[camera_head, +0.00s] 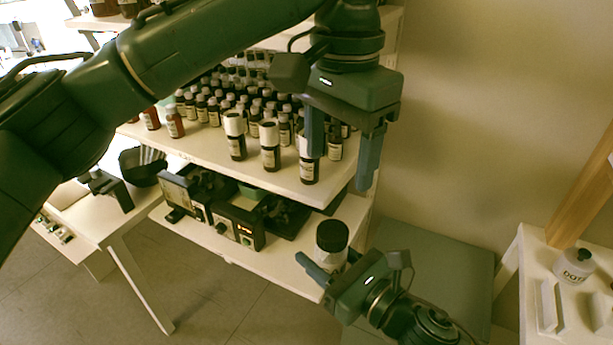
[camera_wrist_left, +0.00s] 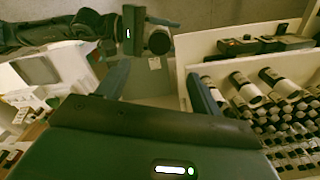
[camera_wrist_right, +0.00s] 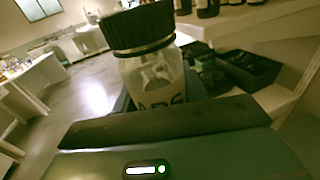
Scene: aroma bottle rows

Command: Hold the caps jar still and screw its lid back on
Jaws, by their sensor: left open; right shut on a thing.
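The caps jar (camera_head: 331,257) is clear glass with part of its lettering showing in the right wrist view (camera_wrist_right: 158,82). My right gripper (camera_head: 330,272) is shut on its body and holds it in the air beside the shelf. The black ribbed lid (camera_head: 332,235) sits on the jar's mouth, also seen in the right wrist view (camera_wrist_right: 138,27); I cannot tell how tightly it is threaded. My left gripper (camera_head: 341,160) is open and empty, pointing down above the jar and apart from it. The lid shows beyond its fingers in the left wrist view (camera_wrist_left: 159,41).
A white shelf (camera_head: 215,150) with rows of dark bottles stands left of my left gripper. White-capped bottles (camera_head: 270,147) line its front edge. Devices (camera_head: 238,224) fill the lower shelf. Free air lies between gripper and lid.

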